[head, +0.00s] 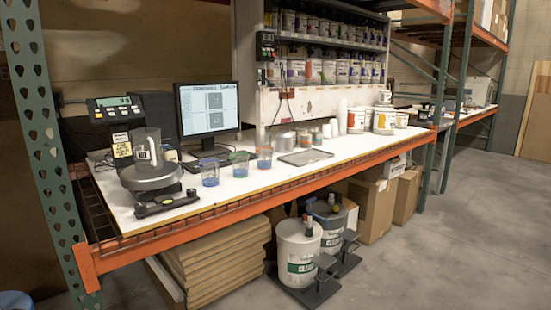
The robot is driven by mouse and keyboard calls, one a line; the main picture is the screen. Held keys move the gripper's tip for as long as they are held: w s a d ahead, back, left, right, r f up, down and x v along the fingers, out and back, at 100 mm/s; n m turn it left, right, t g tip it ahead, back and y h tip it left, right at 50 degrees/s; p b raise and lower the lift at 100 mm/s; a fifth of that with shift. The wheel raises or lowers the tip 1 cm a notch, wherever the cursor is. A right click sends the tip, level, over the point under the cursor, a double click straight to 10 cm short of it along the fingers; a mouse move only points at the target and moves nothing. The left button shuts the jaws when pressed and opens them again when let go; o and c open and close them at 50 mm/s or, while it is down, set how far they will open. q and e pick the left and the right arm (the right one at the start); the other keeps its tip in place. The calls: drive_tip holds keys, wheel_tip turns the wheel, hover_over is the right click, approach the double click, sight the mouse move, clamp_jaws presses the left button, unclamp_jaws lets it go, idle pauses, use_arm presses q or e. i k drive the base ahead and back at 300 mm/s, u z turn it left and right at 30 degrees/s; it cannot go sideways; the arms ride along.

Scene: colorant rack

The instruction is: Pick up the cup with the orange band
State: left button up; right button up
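Three clear cups with blue contents stand in a loose row near the front edge of the white bench top. The right cup (264,158) shows an orange-red band near its rim. The middle cup (239,166) has a greenish band, and the left cup (210,170) a bluish-grey one; these colours are small and hard to tell. More small cups (317,135) stand farther back, one with an orange tint. Neither of my grippers is in view, and nothing is seen touching the cups.
A scale (150,170) with a clear cylinder stands left of the cups, and a monitor (207,108) behind them. A flat metal tray (305,157) lies to their right. White tubs (384,121) stand farther right. An orange beam (250,205) runs along the bench front. The floor (440,240) at right is clear.

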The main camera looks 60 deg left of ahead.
sight(264, 153)
drive_tip(key=u, duration=0.4)
drive_tip(key=i, duration=2)
drive_tip(key=u, duration=0.8)
